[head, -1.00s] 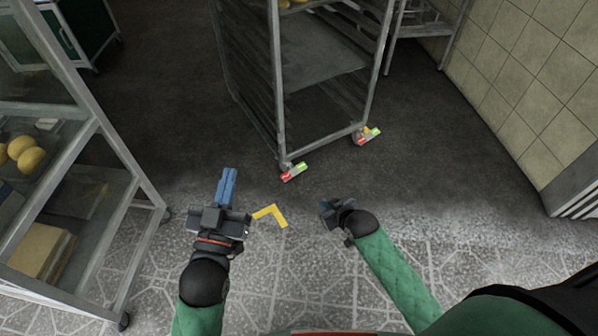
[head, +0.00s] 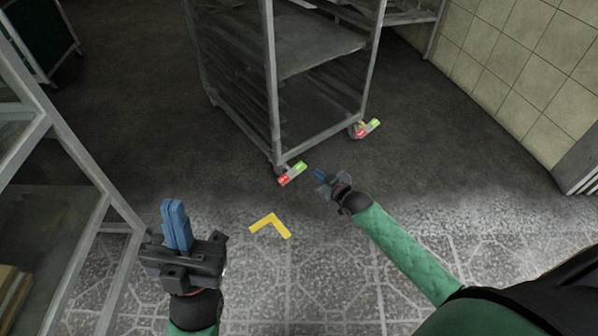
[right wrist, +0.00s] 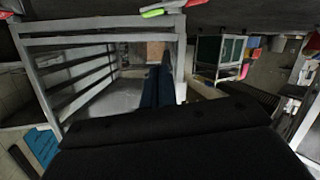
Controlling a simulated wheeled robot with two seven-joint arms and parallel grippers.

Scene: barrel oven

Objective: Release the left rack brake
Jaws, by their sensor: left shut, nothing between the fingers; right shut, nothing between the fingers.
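The wheeled metal rack (head: 318,60) stands ahead on the dark floor. Its left brake (head: 292,174), a small pedal with a red and a green end, sits at the near left caster. The other brake (head: 367,128), also red and green, sits at the right caster. My right gripper (head: 319,174) is shut and empty, just right of the left brake and apart from it in the picture. In the right wrist view, the gripper's blue fingers (right wrist: 158,88) point at the rack (right wrist: 100,40), with a red and green pedal (right wrist: 163,9) at the top edge. My left gripper (head: 175,222) is shut and empty, at the lower left.
A yellow corner mark (head: 270,225) lies on the floor between my arms. A metal shelf frame (head: 75,170) stands at the left. A tiled wall (head: 510,70) bounds the right.

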